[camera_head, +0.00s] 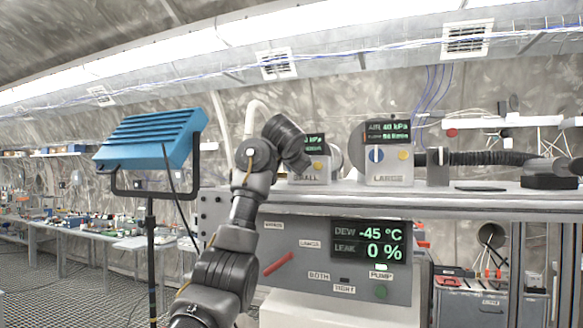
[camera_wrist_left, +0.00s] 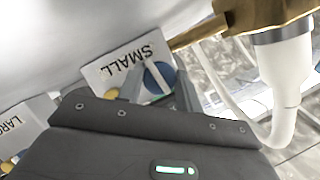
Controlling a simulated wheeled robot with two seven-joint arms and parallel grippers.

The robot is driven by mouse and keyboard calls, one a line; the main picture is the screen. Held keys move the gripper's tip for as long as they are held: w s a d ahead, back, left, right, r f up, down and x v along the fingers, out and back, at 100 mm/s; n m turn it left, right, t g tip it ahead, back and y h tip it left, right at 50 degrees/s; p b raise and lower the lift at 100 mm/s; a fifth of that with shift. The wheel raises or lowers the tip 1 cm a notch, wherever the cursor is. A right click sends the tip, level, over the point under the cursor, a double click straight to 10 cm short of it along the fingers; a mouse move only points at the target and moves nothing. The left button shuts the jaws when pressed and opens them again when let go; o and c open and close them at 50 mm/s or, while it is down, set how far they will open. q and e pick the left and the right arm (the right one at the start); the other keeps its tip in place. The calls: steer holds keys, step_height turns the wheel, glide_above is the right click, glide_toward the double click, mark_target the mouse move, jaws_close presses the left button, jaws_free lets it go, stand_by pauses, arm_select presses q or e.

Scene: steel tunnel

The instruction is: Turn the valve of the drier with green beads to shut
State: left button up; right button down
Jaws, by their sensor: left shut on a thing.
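My left gripper (camera_head: 300,158) reaches the SMALL box (camera_head: 311,177), which it partly hides in the head view. In the left wrist view my left gripper (camera_wrist_left: 158,88) is shut on a round blue knob (camera_wrist_left: 167,76) with a white bar, beside the word SMALL on the white box face (camera_wrist_left: 105,71). The LARGE box (camera_head: 388,173) stands to the right; its blue knob (camera_head: 376,154) has an upright white bar. I cannot see green beads, so I cannot tell which drier holds them. My right gripper is not in view.
The front panel (camera_head: 320,238) has a red lever (camera_head: 279,263) and a screen (camera_head: 367,242) reading DEW -45 °C, LEAK 0 %. A brass fitting (camera_wrist_left: 240,18) and white tube (camera_wrist_left: 280,75) are close to the left gripper. A blue lamp (camera_head: 148,138) stands left.

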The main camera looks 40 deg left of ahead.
arm_select(q)
steer(key=shift+m+y, duration=0.3)
steer(key=shift+m, duration=0.2)
stand_by(0.3)
steer(key=o, duration=1)
steer(key=shift+d, duration=0.1)
